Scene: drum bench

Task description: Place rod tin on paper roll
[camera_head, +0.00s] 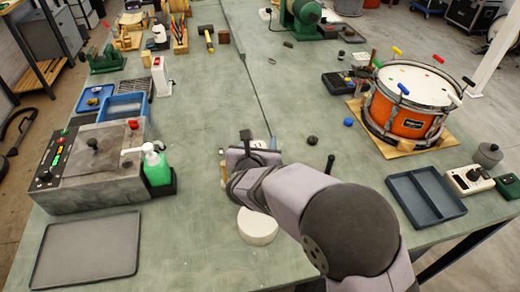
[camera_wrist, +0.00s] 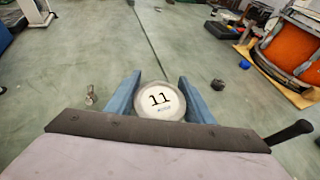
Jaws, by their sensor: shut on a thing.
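My gripper (camera_wrist: 160,98) is shut on a round tin, which I take as the rod tin (camera_wrist: 160,101). Its pale lid faces the wrist camera, marked "11", with one blue finger on each side. In the head view my gripper (camera_head: 258,141) is over the middle of the bench, and my arm hides most of the tin. A white round block, probably the paper roll (camera_head: 257,229), stands on the bench nearer the head camera, partly behind my arm. It does not show in the wrist view. I cannot tell the tin's height above the bench.
A dark knob (camera_head: 312,140) and a black handle (camera_head: 330,163) are right of my gripper. A small metal piece (camera_wrist: 91,95) lies to its left. The orange drum (camera_head: 407,108) and blue-grey tray (camera_head: 425,196) are right; a green bottle (camera_head: 157,168) is left.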

